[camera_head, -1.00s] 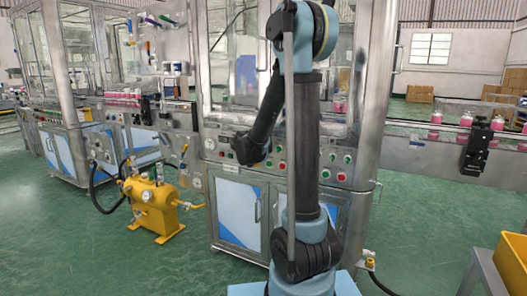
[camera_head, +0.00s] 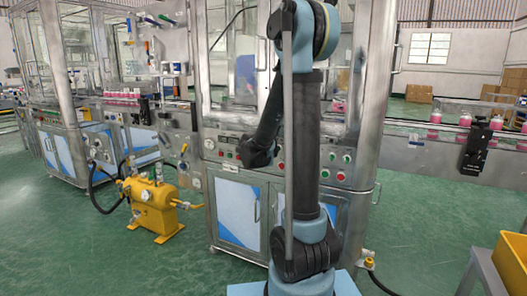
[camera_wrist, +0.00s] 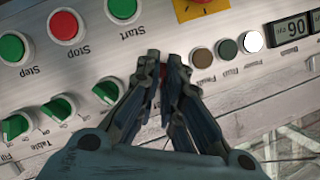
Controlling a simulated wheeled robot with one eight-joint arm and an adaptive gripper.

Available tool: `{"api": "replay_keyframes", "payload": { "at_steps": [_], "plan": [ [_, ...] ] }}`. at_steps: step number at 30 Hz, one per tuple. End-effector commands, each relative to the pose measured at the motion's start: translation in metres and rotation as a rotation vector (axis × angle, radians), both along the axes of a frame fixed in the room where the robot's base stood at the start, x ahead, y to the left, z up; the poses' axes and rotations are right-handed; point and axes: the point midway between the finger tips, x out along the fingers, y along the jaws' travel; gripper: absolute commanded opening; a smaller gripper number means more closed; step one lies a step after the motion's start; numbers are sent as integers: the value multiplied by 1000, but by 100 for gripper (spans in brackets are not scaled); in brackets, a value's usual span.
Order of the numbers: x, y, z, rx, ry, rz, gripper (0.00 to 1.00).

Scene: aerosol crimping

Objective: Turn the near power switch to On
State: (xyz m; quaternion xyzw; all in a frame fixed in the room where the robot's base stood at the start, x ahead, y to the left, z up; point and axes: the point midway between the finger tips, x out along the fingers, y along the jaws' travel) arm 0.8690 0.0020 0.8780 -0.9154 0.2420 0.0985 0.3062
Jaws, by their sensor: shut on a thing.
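My gripper (camera_wrist: 164,72) is over a slanted metal control panel (camera_wrist: 85,75), shown upside down in the wrist view. Its two fingers are drawn together around a small knob in the row of turn switches. A little red shows between the fingertips. I take this knob to be the near power switch; its label and handle position are hidden by the fingers. Green turn switches (camera_wrist: 107,91) line up to the left of it. In the head view my gripper (camera_head: 251,154) is at the front panel of the machine, partly hidden by my arm.
A red stop button (camera_wrist: 65,25) and a green start button (camera_wrist: 122,9) are near the fingers. A yellow plate (camera_wrist: 195,9), small round buttons (camera_wrist: 202,57) and a display (camera_wrist: 290,30) are to the right. A yellow pump unit (camera_head: 152,205) stands on the floor left of the machine.

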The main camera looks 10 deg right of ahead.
Motion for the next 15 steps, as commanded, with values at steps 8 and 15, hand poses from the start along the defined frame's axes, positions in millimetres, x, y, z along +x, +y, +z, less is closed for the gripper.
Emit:
{"api": "replay_keyframes", "payload": {
  "at_steps": [8,15],
  "plan": [
    [-1,-1,-1,1,1,-3,28],
    [-1,0,0,0,1,-2,28]
  ]
}}
